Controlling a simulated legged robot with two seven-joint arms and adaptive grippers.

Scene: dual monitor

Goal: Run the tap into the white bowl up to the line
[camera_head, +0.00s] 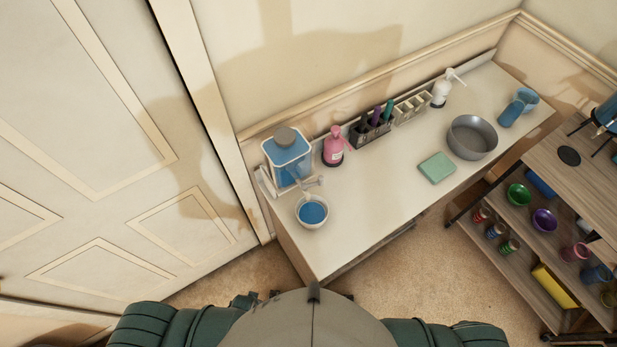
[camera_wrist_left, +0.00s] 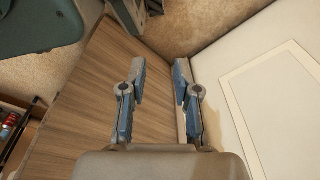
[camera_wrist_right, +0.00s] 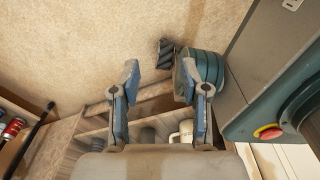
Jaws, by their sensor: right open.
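The white bowl (camera_head: 301,223) stands at the near left end of the white counter, with blue liquid (camera_head: 312,212) in it. A fill line cannot be made out. A dispenser tank (camera_head: 287,158) with blue contents and a grey lid stands just behind the bowl. Its tap (camera_head: 309,183) reaches over the bowl's back edge; whether liquid is running is too small to tell. My left gripper (camera_wrist_left: 160,80) is open and empty beside a wooden panel in the left wrist view. My right gripper (camera_wrist_right: 160,80) is open and empty above the floor in the right wrist view.
On the counter (camera_head: 375,205) stand a pink bottle (camera_head: 333,150), a marker holder (camera_head: 369,133), a white pump bottle (camera_head: 441,90), a grey pan (camera_head: 472,139), a green sponge (camera_head: 437,168) and a blue cup (camera_head: 511,112). A shelf (camera_head: 575,185) with bowls and cups stands right. The counter's front middle is clear.

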